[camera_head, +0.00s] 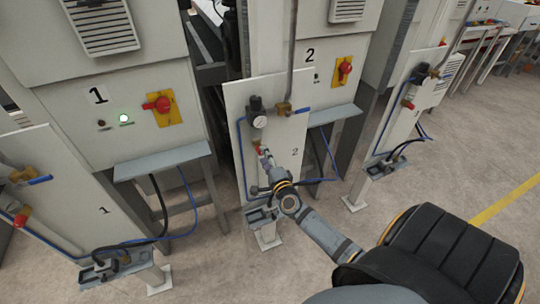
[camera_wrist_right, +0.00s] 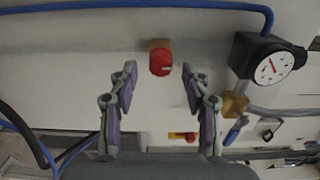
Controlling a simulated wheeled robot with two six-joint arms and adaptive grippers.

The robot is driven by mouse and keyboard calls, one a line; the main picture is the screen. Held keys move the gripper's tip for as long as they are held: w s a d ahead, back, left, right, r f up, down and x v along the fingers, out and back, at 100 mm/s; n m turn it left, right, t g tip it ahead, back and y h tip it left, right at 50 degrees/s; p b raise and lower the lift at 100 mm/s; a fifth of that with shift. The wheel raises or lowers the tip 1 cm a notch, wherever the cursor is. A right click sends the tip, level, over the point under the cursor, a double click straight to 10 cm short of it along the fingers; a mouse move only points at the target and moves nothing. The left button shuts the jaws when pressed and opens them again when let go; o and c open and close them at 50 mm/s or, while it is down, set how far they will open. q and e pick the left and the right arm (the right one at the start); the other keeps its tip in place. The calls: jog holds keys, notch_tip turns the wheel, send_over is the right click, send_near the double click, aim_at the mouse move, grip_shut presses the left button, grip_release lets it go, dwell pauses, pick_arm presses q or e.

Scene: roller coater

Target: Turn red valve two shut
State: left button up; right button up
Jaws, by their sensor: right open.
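Red valve two is a small round red knob on a brass body on panel 2 (camera_head: 290,130). In the right wrist view the red knob (camera_wrist_right: 161,62) faces the camera, beyond the fingertips and roughly midway between them. In the head view the knob (camera_head: 258,149) shows small and partly hidden at the fingertips. My right gripper (camera_head: 266,160) is open and empty in front of it; in the wrist view its two fingers (camera_wrist_right: 159,85) stand apart, with no clear contact on the knob. My left gripper is not in view.
A pressure gauge (camera_head: 259,121) and a brass valve with a blue lever (camera_head: 285,109) sit above the knob. A blue hose (camera_head: 241,150) runs down the panel's left side. Cabinet 2 has a red rotary switch (camera_head: 345,68). Panel 1 (camera_head: 75,200) stands left.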

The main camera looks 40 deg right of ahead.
jog(key=v, duration=1)
jog(key=shift+s, duration=0.4)
jog(key=s+a+f+n+g+y+b, duration=0.1)
jog(key=s+f+n+g, duration=0.35)
jog(key=f, duration=1.15)
jog(key=s+f+n+g+y+b, duration=0.2)
jog(key=s+f+n, duration=0.4)
jog(key=f, duration=0.9)
jog(key=s+a+f+n+g, duration=0.1)
jog(key=s+f+n+g, duration=0.2)
jog(key=s+f, duration=0.3)
jog(key=s+a+f+n+g+b, duration=0.1)
jog(key=s+a+f+n+g, duration=0.1)
jog(key=s+f, duration=0.5)
jog(key=s+a+f+n+g, duration=0.2)
jog(key=s+f+n+g, duration=0.2)
jog(key=s+f, duration=0.3)
jog(key=s+n, duration=0.1)
jog(key=s, duration=0.4)
jog(key=shift+s+n+g+y, duration=0.2)
jog(key=shift+n+g+y, duration=0.1)
jog(key=shift+n+g, duration=0.05)
